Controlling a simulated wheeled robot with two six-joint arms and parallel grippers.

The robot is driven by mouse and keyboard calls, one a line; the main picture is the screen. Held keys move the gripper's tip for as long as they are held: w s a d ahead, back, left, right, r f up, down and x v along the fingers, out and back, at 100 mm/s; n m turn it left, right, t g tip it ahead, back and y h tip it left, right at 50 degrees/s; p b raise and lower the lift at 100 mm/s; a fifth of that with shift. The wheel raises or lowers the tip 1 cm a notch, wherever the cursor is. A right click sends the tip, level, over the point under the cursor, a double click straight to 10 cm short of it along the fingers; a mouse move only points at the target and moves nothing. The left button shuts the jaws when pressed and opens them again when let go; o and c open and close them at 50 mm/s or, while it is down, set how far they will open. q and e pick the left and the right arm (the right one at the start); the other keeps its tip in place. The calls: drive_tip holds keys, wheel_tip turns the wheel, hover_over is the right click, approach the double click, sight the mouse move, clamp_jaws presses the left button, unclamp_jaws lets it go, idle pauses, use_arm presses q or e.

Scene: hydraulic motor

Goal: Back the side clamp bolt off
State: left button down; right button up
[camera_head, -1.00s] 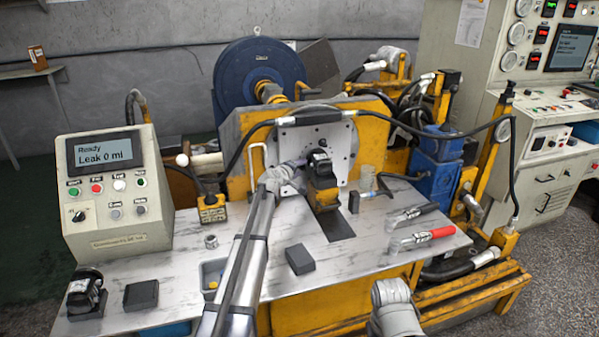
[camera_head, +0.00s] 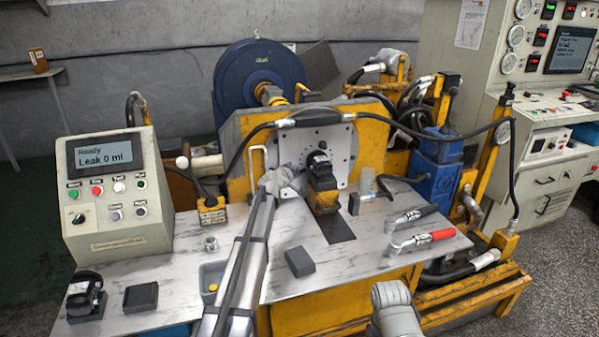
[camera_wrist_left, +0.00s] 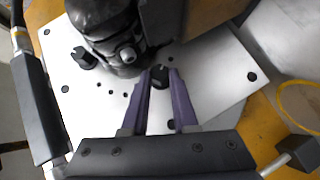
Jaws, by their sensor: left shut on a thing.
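The black hydraulic motor (camera_head: 319,165) sits against the light mounting plate (camera_head: 341,138), above a yellow support. In the left wrist view the motor (camera_wrist_left: 103,22) is at the top left, against the plate (camera_wrist_left: 215,85) with its dark holes. A small dark round bolt head (camera_wrist_left: 160,77) lies beside the motor. My left gripper (camera_wrist_left: 160,88) has its purple fingers closed on both sides of that bolt head. In the head view its wrist is just left of the motor and its fingertips are hard to make out. My right arm shows only a link at the bottom; its gripper is out of view.
On the table are a dark block (camera_head: 299,262), a small nut-like part (camera_head: 211,244), and black-handled (camera_head: 418,213) and red-handled (camera_head: 424,238) tools. A control box (camera_head: 115,190) reading "Leak 0 ml" stands left. A black hose (camera_head: 245,150) arches over the plate.

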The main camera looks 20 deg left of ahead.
use_arm(q)
drive_tip(key=shift+f, duration=0.1)
drive_tip(key=shift+f+b, duration=0.2)
drive_tip(key=shift+b, duration=0.45)
drive_tip(key=shift+s+f+n+t+h+b, duration=0.1)
drive_tip(key=shift+n+t+h+b, duration=0.2)
drive_tip(key=shift+n+t+b, duration=0.9)
drive_tip(key=shift+w+f+n+t+h+b, duration=0.15)
drive_tip(key=shift+n+t+h+b, duration=0.2)
drive_tip(key=shift+b, duration=1.55)
drive_tip(key=shift+s+f+n+t+h+b, duration=0.2)
drive_tip(key=shift+n+t+b, duration=0.6)
drive_tip(key=shift+b, duration=0.75)
drive_tip(key=shift+r, duration=0.15)
drive_tip(key=c, duration=0.7)
unclamp_jaws()
drive_tip(key=shift+a, duration=0.1)
drive_tip(key=b+v, duration=0.1)
drive_tip(key=v, duration=0.6)
drive_tip(key=shift+s, duration=0.35)
